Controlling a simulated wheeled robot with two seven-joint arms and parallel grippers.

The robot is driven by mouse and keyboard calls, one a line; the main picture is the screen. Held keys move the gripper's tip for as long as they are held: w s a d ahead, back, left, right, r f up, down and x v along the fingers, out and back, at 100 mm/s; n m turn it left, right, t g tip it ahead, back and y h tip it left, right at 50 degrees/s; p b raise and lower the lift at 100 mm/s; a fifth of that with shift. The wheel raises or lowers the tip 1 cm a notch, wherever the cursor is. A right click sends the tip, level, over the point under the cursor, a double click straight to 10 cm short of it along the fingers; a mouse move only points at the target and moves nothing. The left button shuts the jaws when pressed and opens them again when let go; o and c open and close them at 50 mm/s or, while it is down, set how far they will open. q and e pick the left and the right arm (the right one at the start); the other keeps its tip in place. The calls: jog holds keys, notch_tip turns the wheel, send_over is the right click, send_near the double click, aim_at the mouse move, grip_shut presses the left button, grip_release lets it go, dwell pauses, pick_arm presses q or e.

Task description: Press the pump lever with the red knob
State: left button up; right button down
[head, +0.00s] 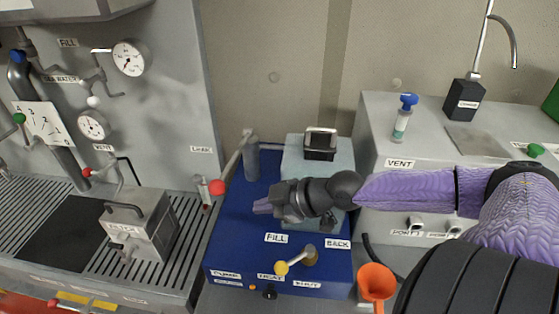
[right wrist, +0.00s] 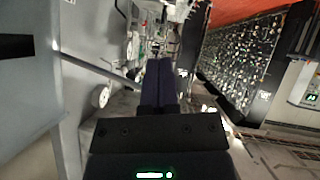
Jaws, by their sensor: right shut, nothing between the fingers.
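The red knob (head: 217,187) sits at the lower end of the pump lever (head: 234,161) in the head view. The lever slopes up to the grey pump post (head: 251,158) at the back left of the blue unit. My right gripper (head: 262,207) reaches in from the right over the blue unit. Its fingers are shut and empty, pointing left, to the right of the red knob and apart from it in the picture. In the right wrist view the shut fingers (right wrist: 161,82) point away; I cannot make out the red knob there. My left gripper is not in view.
The blue unit (head: 235,250) carries a yellow-knobbed lever (head: 294,262) at its front. A grated sink bench (head: 185,230) with a grey metal box (head: 140,226) lies left. An orange funnel (head: 376,281) stands in front right. A grey cabinet (head: 375,140) is behind my right arm.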

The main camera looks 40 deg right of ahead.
jog(key=p+v, duration=0.2)
jog(key=v, duration=0.1)
jog(key=shift+s+r, duration=0.25)
jog(key=shift+s, duration=0.1)
dwell(0.5)
